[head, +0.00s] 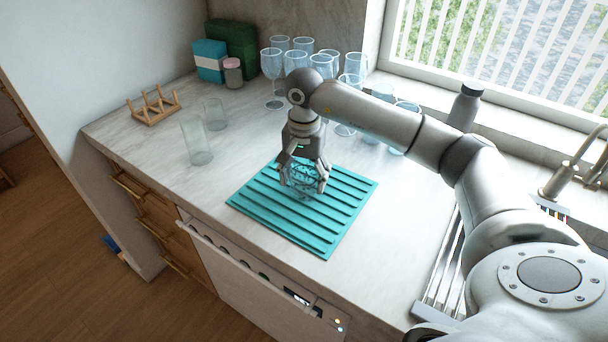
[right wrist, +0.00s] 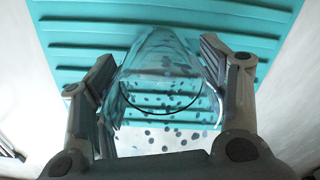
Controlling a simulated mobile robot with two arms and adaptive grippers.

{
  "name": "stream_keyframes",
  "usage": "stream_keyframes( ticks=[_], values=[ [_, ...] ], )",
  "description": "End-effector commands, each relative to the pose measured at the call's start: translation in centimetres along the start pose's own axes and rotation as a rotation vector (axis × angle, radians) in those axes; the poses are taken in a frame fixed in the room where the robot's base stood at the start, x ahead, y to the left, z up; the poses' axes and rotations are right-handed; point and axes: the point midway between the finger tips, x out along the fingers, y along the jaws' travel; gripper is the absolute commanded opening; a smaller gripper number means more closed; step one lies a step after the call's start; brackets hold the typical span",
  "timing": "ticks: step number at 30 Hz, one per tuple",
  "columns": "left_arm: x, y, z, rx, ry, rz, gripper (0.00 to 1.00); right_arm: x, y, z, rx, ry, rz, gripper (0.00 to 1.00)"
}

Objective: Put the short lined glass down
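My right gripper (head: 304,184) points down over the teal ribbed mat (head: 262,215). Its fingers are closed on both sides of a short clear glass (head: 303,190). In the right wrist view the glass (right wrist: 160,85) sits between the two finger pads, with its far end toward the mat (right wrist: 90,35). Dark spots show on the glass there; I cannot make out lines. The glass is low over the mat; I cannot tell whether its base touches it. My left gripper is not in view.
A tall tumbler (head: 196,142) and a shorter one (head: 215,114) stand left of the mat, near a wooden rack (head: 154,106). Several stemmed glasses (head: 272,68) crowd the back. A dark bottle (head: 465,106) stands near the window.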

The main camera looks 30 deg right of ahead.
Motion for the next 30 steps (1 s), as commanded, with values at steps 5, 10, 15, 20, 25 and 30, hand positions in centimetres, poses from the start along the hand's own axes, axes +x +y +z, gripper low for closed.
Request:
stream_keyframes(
  ticks=[5, 10, 15, 20, 25, 30],
  values=[
    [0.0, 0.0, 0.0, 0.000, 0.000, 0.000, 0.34, 0.0, 0.0, 0.0, 0.000, 0.000, 0.000, 0.87],
    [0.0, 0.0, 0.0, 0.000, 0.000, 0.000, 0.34, 0.0, 0.0, 0.0, 0.000, 0.000, 0.000, 0.87],
    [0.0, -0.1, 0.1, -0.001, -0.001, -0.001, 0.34, -0.3, 0.0, 0.0, 0.000, 0.000, 0.000, 0.87],
    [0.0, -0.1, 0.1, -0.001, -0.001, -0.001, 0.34, -2.6, -0.1, -0.1, 0.001, 0.003, -0.003, 0.87],
    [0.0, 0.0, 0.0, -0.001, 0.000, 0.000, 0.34, -6.4, -0.1, -0.1, 0.000, 0.003, -0.004, 0.87],
    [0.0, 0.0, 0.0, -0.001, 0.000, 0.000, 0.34, -9.7, -0.1, -0.1, 0.000, 0.003, -0.003, 0.87]
  ],
)
